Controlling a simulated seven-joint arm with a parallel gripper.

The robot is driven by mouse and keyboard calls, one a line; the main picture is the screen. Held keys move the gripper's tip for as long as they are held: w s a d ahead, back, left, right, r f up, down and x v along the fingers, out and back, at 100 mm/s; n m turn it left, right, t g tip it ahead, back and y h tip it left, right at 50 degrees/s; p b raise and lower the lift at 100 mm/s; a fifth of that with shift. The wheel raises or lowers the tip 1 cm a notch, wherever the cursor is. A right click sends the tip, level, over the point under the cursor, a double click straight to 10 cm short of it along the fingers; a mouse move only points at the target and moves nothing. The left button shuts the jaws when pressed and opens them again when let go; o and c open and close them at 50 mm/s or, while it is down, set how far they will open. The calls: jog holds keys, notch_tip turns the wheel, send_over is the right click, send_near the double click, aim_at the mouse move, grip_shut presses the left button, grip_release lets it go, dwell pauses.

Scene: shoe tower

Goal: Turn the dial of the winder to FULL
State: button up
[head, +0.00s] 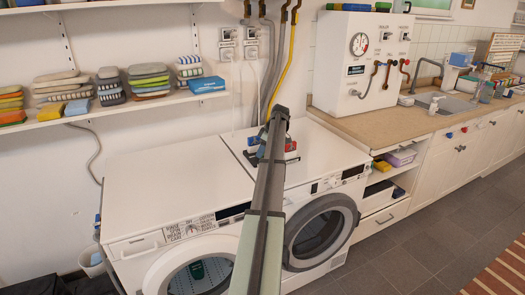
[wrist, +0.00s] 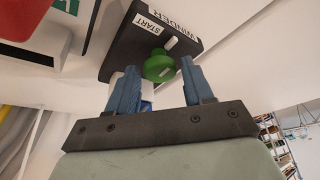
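The winder (wrist: 120,48) shows in the wrist view as a dark box with white labels reading START and WINDER. Its green dial (wrist: 159,66) sticks out towards my gripper. A short white mark lies on the box beside the dial. No FULL label is readable. My gripper (wrist: 161,74) is open, with its blue fingers on either side of the dial and a gap showing at each side. I cannot tell how deep the dial sits between the fingers. In the head view my arm hides most of the winder, above the right washing machine (head: 330,158).
A second washing machine (head: 160,190) stands on the left. Shelves with folded cloth stacks (head: 150,82) and a blue box (head: 206,84) are on the wall. A white panel with a gauge (head: 360,44) stands on the wooden counter (head: 345,112) at right. Cables run down the wall.

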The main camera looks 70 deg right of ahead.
jog(key=c, duration=0.8)
jog(key=shift+o, duration=0.2)
